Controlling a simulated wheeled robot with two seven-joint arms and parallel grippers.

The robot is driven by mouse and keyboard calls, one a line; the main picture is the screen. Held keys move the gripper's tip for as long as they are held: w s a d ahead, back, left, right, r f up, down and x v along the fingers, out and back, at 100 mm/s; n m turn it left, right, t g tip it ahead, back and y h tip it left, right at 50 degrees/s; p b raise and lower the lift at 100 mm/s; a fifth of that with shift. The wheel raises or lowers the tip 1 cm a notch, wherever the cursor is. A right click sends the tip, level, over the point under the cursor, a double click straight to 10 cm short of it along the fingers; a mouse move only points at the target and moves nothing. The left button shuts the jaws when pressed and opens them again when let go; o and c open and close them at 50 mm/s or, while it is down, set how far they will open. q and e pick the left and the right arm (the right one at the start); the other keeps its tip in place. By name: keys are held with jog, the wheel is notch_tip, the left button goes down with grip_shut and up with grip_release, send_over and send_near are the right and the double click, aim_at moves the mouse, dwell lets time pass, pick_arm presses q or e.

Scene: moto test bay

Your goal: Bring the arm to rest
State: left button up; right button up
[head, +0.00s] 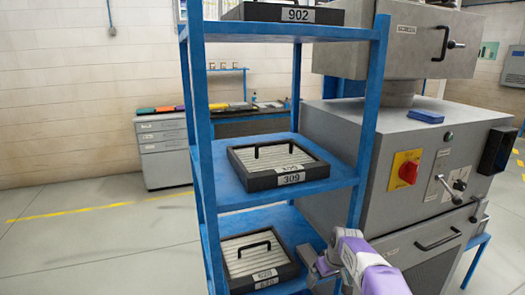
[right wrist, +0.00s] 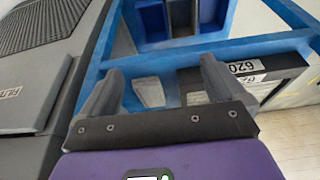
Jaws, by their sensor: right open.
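My right arm (head: 368,268), purple and grey, reaches in from the bottom right of the head view. Its right gripper (head: 318,264) is beside the lower shelf, close to the right end of the lowest filter box (head: 258,262). In the right wrist view the two grey fingers of the gripper (right wrist: 161,68) are spread apart with nothing held between them. Blue shelf frame lies beyond them, and a filter box labelled 620 (right wrist: 262,80) is just right of the right finger. Contact with the rack cannot be told. My left gripper is not in view.
The blue rack (head: 200,120) also holds filter box 309 (head: 280,165) on its middle shelf and box 902 (head: 262,12) on top. A grey machine (head: 335,130) with a red switch (head: 406,170) stands close on the right. Open floor (head: 100,240) lies left.

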jog(key=s+a+f+m+g, duration=0.1)
jog(key=s+f, duration=0.3)
jog(key=f, duration=0.3)
jog(key=s+a+f+m+y, duration=0.1)
jog(key=s+f, duration=0.3)
jog(key=f, duration=0.3)
jog(key=s+f+m+g, duration=0.1)
jog(key=s+f, duration=0.3)
jog(key=f, duration=0.3)
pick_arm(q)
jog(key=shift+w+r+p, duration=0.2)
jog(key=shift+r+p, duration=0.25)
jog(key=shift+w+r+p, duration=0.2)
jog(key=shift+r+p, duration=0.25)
pick_arm(e)
jog(key=s+a+f+m+y, duration=0.1)
jog(key=s+a+f, duration=0.2)
jog(key=s, duration=0.8)
jog(key=s+a+f+m+y, duration=0.1)
jog(key=s+a, duration=0.4)
jog(key=s, duration=0.6)
notch_tip(320, 180, down, 2)
jog(key=shift+s+f+m+g, duration=0.2)
jog(key=shift+m+g, duration=0.2)
jog(key=shift+m, duration=0.4)
